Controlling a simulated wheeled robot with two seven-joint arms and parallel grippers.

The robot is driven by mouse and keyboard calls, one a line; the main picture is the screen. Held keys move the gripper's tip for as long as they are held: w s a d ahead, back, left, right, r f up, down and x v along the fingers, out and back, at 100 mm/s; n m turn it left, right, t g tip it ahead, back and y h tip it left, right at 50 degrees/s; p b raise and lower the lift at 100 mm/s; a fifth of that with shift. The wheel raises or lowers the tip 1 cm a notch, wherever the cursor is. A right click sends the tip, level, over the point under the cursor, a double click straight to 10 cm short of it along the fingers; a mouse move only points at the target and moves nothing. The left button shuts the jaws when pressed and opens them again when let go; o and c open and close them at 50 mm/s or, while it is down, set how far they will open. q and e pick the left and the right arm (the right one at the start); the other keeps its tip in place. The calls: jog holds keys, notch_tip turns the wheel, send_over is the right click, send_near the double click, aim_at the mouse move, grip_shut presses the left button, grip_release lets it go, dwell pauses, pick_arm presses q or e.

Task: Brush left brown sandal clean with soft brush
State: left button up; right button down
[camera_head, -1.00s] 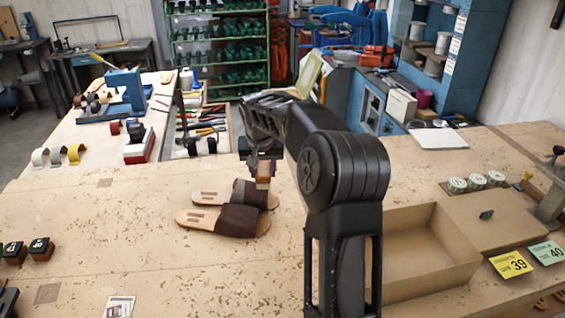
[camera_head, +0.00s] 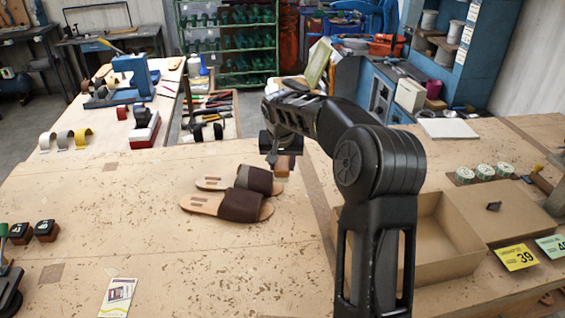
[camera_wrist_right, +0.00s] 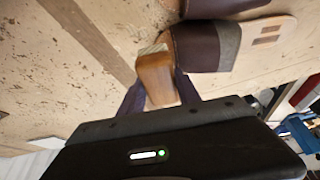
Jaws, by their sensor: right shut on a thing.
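Two brown sandals lie side by side on the bench in the head view, toes to the right. The near sandal (camera_head: 240,205) has a dark brown strap. The far sandal (camera_head: 262,180) has a strap part dark brown, part grey; it also shows in the right wrist view (camera_wrist_right: 205,46). I cannot tell for certain which is the left one. My right gripper (camera_head: 278,155) is shut on a small wooden-backed brush (camera_wrist_right: 156,76), just right of the far sandal's toe. My left gripper is out of view.
An open cardboard box (camera_head: 448,240) stands right of my arm, near a yellow card (camera_head: 517,257). Green-topped tins (camera_head: 485,172) sit behind it. A leaflet (camera_head: 118,297) and dark stamps (camera_head: 45,230) lie left. The bench left of the sandals is mostly clear.

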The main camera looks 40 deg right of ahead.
notch_tip(320, 180, down, 4)
jog(key=shift+r+b, duration=0.25)
jog(key=shift+b, duration=0.75)
jog(key=shift+s+a+f+b, duration=0.1)
jog(key=shift+s+f+b, duration=0.15)
jog(key=shift+f, duration=0.25)
jog(key=shift+s+a+f+b, duration=0.15)
jog(key=shift+f+b, duration=0.15)
jog(key=shift+f, duration=0.15)
jog(key=shift+d, duration=0.1)
jog(key=shift+s+d+f, duration=0.1)
jog(key=shift+s, duration=0.05)
jog(key=shift+w+d+f, duration=0.25)
jog(key=shift+w, duration=0.3)
jog(key=shift+a+r, duration=0.1)
jog(key=shift+r, duration=0.35)
jog(key=shift+w+d+p, duration=0.8)
jog(key=shift+w+p, duration=0.05)
jog(key=shift+w, duration=0.15)
jog(key=shift+r, duration=0.1)
